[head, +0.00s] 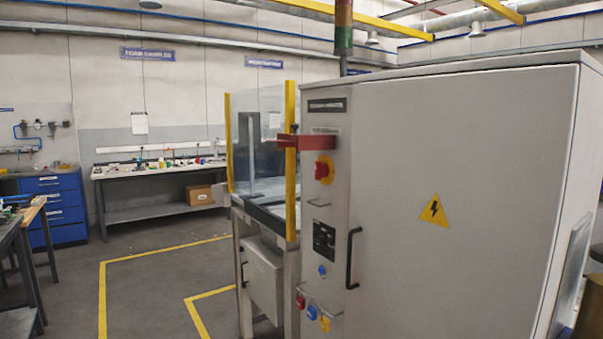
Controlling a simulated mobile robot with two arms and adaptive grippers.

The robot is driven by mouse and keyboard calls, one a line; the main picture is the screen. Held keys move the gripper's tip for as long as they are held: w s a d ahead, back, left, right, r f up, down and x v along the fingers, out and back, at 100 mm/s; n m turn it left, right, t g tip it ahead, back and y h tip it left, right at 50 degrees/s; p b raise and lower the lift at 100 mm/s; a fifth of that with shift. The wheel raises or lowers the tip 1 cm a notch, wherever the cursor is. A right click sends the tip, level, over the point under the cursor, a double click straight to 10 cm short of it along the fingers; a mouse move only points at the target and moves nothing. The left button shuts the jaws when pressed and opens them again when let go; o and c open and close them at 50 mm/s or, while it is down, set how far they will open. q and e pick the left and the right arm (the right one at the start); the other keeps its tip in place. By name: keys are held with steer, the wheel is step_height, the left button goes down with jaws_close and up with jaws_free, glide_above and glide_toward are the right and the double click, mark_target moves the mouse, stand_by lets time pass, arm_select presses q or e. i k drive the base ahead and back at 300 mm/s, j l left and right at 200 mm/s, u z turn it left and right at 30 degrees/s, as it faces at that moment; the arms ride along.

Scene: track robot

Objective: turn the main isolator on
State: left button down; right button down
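The main isolator (324,170) is a red rotary handle on a yellow plate, on the narrow front panel of a large grey cabinet (460,200). The handle looks tilted, but I cannot tell its exact position. A red bracket-like part (306,142) sticks out just above it, below a dark label plate (327,106). Neither of my grippers shows in the head view.
The cabinet door has a black handle (352,258) and a yellow warning triangle (434,210). Padlocks (312,311) hang on a low rail. A glass-guarded machine (262,150) adjoins at left. Open floor (150,285) with yellow lines lies left; a workbench (160,180) stands behind.

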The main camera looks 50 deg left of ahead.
mark_target(322, 171)
steer(key=u, duration=1.6)
